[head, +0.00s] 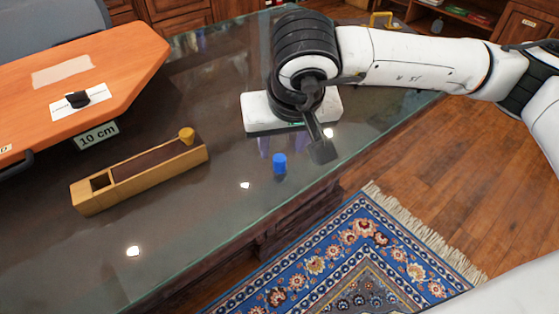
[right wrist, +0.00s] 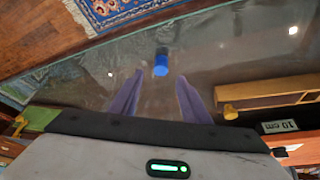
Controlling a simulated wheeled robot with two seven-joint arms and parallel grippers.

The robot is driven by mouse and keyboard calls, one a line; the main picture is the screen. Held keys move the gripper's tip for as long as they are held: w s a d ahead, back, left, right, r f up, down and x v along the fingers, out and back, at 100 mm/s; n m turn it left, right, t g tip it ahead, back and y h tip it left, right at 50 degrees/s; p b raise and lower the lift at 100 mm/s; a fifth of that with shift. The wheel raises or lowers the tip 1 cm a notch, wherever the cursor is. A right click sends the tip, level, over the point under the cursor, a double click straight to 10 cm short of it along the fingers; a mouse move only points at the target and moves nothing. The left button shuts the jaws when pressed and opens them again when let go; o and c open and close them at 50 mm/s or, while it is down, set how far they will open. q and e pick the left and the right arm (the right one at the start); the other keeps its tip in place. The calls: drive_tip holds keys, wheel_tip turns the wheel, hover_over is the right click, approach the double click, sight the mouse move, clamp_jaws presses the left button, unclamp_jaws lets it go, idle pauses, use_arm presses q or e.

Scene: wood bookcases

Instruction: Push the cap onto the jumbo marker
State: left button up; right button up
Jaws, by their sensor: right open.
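A small blue cylinder (head: 280,163), which looks like the cap, stands on the dark glass tabletop near its front edge. In the right wrist view the blue cylinder (right wrist: 161,64) shows a darker end and lies ahead of the gap between my fingers. My right gripper (head: 319,148) is open and empty, above the table just right of the cylinder in the head view. In the right wrist view its two fingers (right wrist: 160,79) are spread, touching nothing that I can see. I cannot make out a separate marker. My left gripper is not in view.
A yellow handle (head: 381,19) shows at the back. Glass around the cylinder is clear.

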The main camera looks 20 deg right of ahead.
sight(280, 158)
drive_tip(key=x, duration=0.5)
drive_tip(key=shift+s, duration=0.1)
drive_tip(key=shift+a, duration=0.1)
drive_tip(key=shift+c, duration=0.5)
clamp_jaws()
